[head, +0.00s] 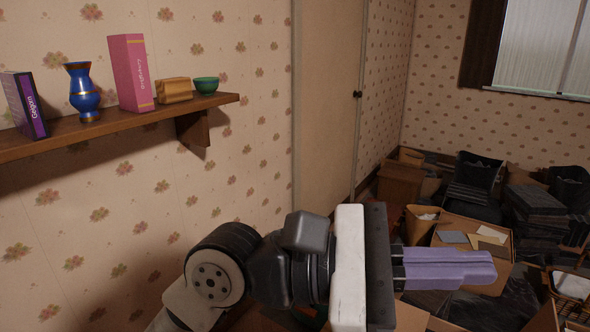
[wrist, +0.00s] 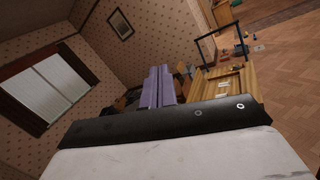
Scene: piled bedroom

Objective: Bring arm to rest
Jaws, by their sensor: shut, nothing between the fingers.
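My gripper (head: 494,267) is stretched out to the right in the head view, with its lilac fingers together and nothing between them. In the wrist view the two lilac fingers (wrist: 159,86) lie side by side, pressed together. The arm hangs in free air to the right of the wall shelf (head: 180,113). The fingers appear in front of the piled boxes in the head view; I cannot tell how far off those boxes are.
The shelf holds a dark purple book (head: 27,105), a blue vase (head: 82,92), a pink book (head: 131,73), a small tan box (head: 174,90) and a green bowl (head: 206,85). Cardboard boxes (head: 400,183) and dark piles crowd the right. Bare wooden floor (wrist: 285,75) shows in the wrist view.

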